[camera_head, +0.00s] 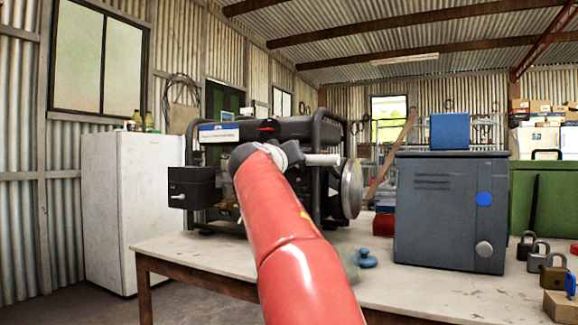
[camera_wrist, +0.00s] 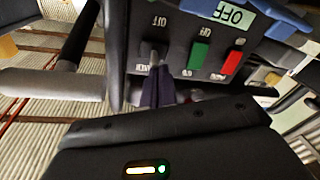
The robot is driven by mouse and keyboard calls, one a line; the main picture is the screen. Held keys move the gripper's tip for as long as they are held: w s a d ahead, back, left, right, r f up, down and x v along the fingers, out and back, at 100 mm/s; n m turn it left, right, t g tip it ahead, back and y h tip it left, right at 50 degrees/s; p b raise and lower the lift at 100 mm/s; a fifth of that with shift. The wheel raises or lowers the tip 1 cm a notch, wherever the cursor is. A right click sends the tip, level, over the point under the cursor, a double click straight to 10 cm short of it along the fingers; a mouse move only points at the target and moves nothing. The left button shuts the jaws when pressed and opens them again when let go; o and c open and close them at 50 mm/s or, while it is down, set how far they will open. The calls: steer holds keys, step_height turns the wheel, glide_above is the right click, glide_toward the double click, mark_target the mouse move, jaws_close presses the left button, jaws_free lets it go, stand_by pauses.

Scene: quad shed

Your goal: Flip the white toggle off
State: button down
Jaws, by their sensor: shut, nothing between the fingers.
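In the wrist view a dark switch panel (camera_wrist: 205,50) fills the upper middle, its lettering upside down. A toggle switch (camera_wrist: 152,52) with a pale grey lever sits at its left, between an OFF mark and another mark. Green (camera_wrist: 198,55) and red (camera_wrist: 232,62) rockers lie to its right. My gripper (camera_wrist: 157,76) is shut and empty, its dark fingertips just below the toggle in the picture; I cannot tell if they touch it. In the head view the panel and fingertips are hidden behind my red arm, which reaches to the generator (camera_head: 300,128).
The generator stands on a pale workbench (camera_head: 200,252). A black box (camera_head: 192,187) projects at its left. A grey cabinet (camera_head: 450,215) with a blue box (camera_head: 450,131) on top stands right. Padlocks (camera_head: 540,257) lie at the right edge. A white fridge (camera_head: 130,210) stands behind left.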

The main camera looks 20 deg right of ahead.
steer(key=shift+f+b, duration=0.55)
steer(key=shift+b, duration=0.35)
steer(key=shift+s+r, duration=0.1)
steer(key=shift+r, duration=0.05)
